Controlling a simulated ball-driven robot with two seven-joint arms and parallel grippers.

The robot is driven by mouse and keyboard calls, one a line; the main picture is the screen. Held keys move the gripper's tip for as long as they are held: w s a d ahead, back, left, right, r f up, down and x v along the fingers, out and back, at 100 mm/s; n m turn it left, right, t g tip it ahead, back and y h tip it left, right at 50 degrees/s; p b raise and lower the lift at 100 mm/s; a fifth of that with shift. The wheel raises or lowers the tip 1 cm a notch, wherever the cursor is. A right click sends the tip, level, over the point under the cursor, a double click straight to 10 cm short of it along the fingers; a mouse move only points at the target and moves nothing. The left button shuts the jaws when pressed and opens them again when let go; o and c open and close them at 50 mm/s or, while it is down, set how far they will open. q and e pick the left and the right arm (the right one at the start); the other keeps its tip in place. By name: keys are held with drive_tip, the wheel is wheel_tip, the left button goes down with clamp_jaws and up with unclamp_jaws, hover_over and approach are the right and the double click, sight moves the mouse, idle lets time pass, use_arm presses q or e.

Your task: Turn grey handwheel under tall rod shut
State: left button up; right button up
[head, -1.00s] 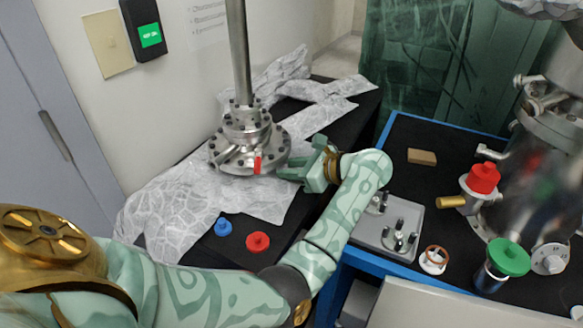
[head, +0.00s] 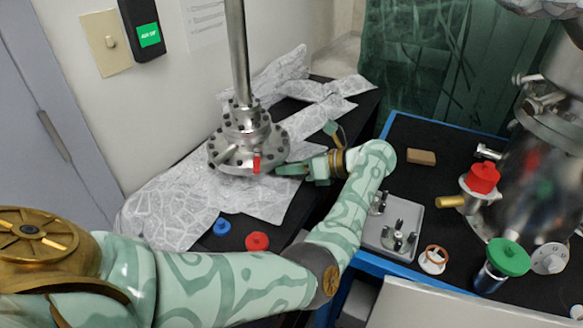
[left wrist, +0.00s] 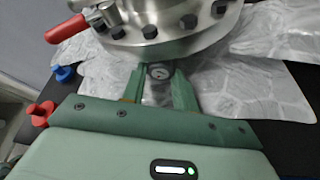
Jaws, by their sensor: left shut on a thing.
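The tall steel rod (head: 238,50) rises from a round bolted flange (head: 243,135) on the crumpled foil. In the left wrist view the flange's bolted rim (left wrist: 165,30) shows at the top. A small grey handwheel (left wrist: 160,72), its round face towards the camera, sits just under that rim. My left gripper (left wrist: 158,78) has its two green fingers either side of the handwheel, shut on it. In the head view the left gripper (head: 281,169) reaches the flange's right side from the right, and the handwheel is hidden there. My right gripper is not in view.
A red-handled lever (head: 256,163) is at the flange front. A blue knob (head: 222,227) and a red knob (head: 257,241) lie on the black bench nearby. A grey plate with posts (head: 393,235) and a wooden block (head: 421,157) are on the blue-edged table at right.

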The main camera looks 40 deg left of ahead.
use_arm(q)
drive_tip(key=o, duration=1)
drive_tip(key=shift+w, duration=0.1)
drive_tip(key=shift+c, duration=0.2)
